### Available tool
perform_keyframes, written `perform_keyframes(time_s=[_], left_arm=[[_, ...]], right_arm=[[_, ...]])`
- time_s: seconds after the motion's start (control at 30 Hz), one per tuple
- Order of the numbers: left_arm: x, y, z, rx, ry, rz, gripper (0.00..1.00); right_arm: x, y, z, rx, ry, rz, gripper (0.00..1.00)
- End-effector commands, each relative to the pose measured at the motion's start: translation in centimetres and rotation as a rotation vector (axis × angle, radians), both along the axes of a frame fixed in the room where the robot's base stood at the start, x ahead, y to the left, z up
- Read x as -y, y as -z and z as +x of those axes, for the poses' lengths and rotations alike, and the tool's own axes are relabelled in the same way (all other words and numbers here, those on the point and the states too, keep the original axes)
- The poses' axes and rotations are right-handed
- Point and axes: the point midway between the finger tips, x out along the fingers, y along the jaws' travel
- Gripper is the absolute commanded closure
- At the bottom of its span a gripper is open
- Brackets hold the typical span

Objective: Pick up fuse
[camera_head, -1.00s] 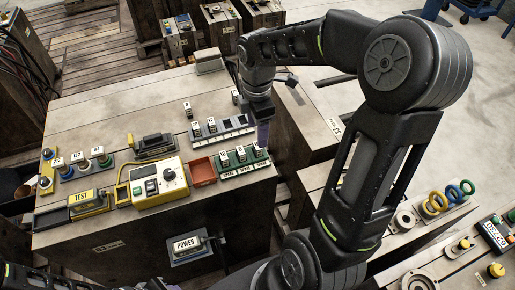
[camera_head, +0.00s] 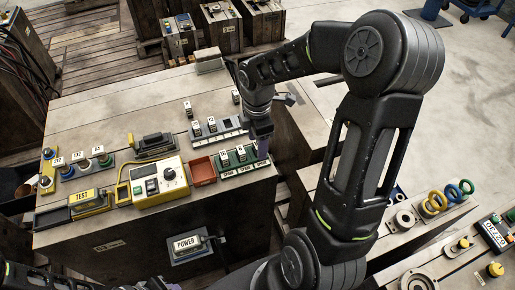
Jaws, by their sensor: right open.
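Several white-topped fuses show on the crate top. A green rack (camera_head: 246,168) at the front right edge holds a left fuse (camera_head: 224,157), a middle fuse (camera_head: 240,153) and a right fuse (camera_head: 253,151). A grey rack (camera_head: 228,127) behind it holds two fuses (camera_head: 203,127), and a loose fuse (camera_head: 188,108) stands behind that. My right gripper (camera_head: 263,149) is open, pointing down at the right end of the green rack, close beside its right fuse; contact cannot be told. Only a purple bit of my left gripper (camera_head: 172,286) seems to show at the bottom edge.
A red tray (camera_head: 202,169) sits left of the green rack, next to a yellow meter (camera_head: 158,183) and a TEST box (camera_head: 88,199). A black-handled switch (camera_head: 152,145) and coloured plugs stand further left. The back left of the crate top is clear.

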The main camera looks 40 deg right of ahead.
Motion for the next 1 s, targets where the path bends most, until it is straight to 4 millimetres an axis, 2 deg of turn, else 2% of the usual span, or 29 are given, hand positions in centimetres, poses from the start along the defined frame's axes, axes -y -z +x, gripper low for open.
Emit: perform_keyframes(time_s=[0.47, 1.0], left_arm=[[0.0, 0.0, -0.01, 0.0, 0.0, 0.0, 0.73], [0.0, 0.0, 0.0, 0.0, 0.0, 0.0, 0.73]], right_arm=[[-0.01, -0.05, 0.0, 0.0, 0.0, 0.0, 0.43], [-0.01, -0.06, 0.0, 0.0, 0.0, 0.0, 0.87]])
